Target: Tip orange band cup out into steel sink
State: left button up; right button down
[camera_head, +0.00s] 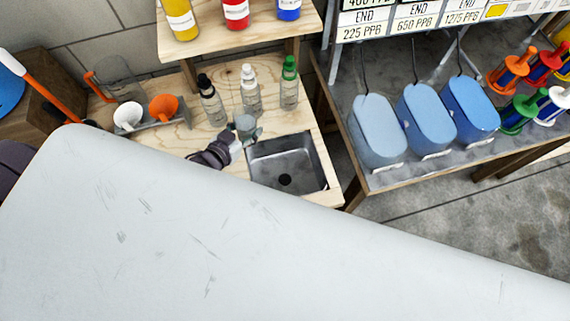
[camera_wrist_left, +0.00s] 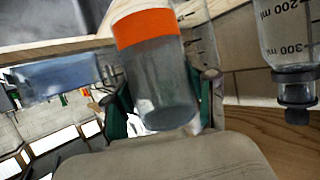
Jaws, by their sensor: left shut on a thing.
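The orange band cup (camera_wrist_left: 160,85) is clear, with a wide orange band near one end. In the left wrist view it lies between the green-padded fingers of my left gripper (camera_wrist_left: 165,100), which is shut on it. In the head view the cup (camera_head: 246,125) is small and grey, and its band cannot be made out. My left gripper (camera_head: 244,136) holds it by the back left corner of the steel sink (camera_head: 287,160). The exact tilt and any contents cannot be told. The sink is an open square basin with a dark drain. My right gripper is not in view.
Three bottles with black, white and green caps (camera_head: 250,90) stand close behind the cup. A holder with white and orange funnels (camera_head: 163,107) is at left. A shelf overhangs behind. Blue-lidded bins (camera_head: 425,118) stand on the table at right.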

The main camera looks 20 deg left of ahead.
pick_arm(q)
jog(key=shift+d+f+m+y+b, duration=0.25)
jog(key=shift+f+m+y+b, duration=0.2)
jog(key=shift+b, duration=0.35)
jog(key=f+m+b, duration=0.1)
jog(key=b, duration=0.2)
jog(key=shift+d+m+y, duration=0.25)
jog(key=shift+d+y, duration=0.1)
jog(key=f+b, duration=0.1)
jog(key=b, duration=0.1)
jog(key=f+m+y+b, duration=0.1)
jog(key=b, duration=0.1)
jog(key=shift+s+d+f+t+b, duration=0.15)
jog(key=shift+d+f+t+b, duration=0.05)
jog(key=shift+d+t+b, duration=0.2)
jog(key=shift+d+m+y+b, duration=0.3)
jog(key=shift+m+b, duration=0.3)
jog(key=shift+b, duration=0.25)
jog(key=shift+r, duration=0.1)
jog(key=shift+d, duration=0.1)
jog(key=shift+f+m+t+b, duration=0.25)
jog(key=shift+m+b, duration=0.25)
jog(key=shift+b, duration=0.3)
jog(key=shift+m+y+b, duration=0.3)
jog(key=shift+y+b, duration=0.1)
jog(key=shift+a+f+m+t+y+b, duration=0.25)
jog(key=shift+m+t+y+b, duration=0.15)
jog(key=shift+m+b, duration=0.65)
